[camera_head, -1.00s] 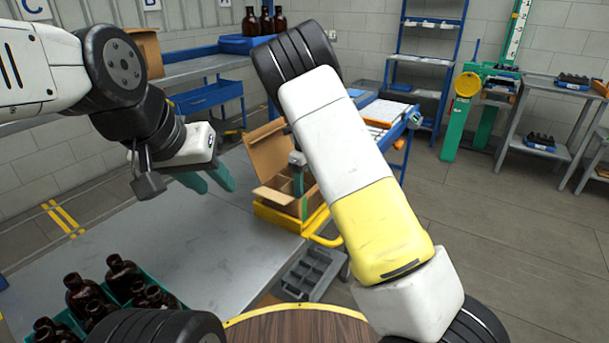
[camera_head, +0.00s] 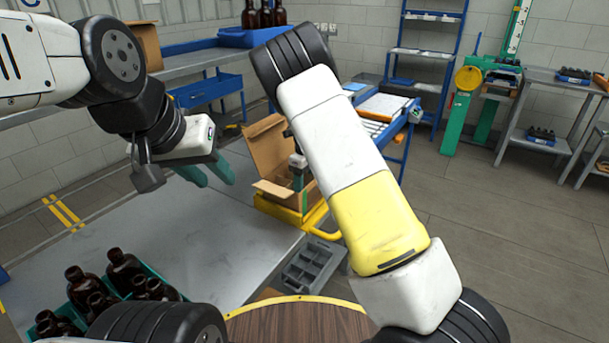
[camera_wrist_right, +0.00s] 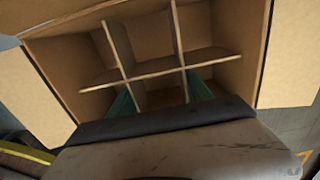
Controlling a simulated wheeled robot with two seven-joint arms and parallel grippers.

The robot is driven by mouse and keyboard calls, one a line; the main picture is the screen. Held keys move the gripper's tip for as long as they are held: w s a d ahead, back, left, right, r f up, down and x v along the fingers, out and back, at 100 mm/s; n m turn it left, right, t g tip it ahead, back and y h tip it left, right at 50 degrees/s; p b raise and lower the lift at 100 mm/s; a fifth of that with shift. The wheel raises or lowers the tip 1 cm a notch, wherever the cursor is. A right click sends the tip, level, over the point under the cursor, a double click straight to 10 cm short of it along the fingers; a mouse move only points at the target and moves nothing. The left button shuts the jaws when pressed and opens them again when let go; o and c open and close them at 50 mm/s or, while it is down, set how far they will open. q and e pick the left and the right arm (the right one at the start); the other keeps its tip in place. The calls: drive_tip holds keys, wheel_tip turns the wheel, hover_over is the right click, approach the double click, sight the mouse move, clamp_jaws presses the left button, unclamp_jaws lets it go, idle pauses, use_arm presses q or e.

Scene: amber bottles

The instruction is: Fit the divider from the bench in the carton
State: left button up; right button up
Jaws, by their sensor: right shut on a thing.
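The open cardboard carton (camera_head: 268,147) stands in a yellow holder at the far end of the grey bench, flaps spread. In the right wrist view the carton's inner wall (camera_wrist_right: 70,62) surrounds the brown card divider (camera_wrist_right: 178,42), whose crossing strips form several cells. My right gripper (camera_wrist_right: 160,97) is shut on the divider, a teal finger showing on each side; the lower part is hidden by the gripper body. In the head view my right gripper (camera_head: 298,178) is down at the carton's opening. My left gripper (camera_head: 208,174) is open and empty above the bench, left of the carton.
Amber bottles (camera_head: 122,270) stand in a green crate at the bench's near left. A grey compartment tray (camera_head: 308,265) lies below the carton. A round wooden top (camera_head: 300,325) is at the front. The middle of the bench (camera_head: 200,240) is clear.

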drive_tip(key=shift+f, duration=0.65)
drive_tip(key=shift+f, duration=0.15)
drive_tip(key=o, duration=1.4)
wheel_tip(320, 180, up, 8)
drive_tip(key=shift+f, duration=0.1)
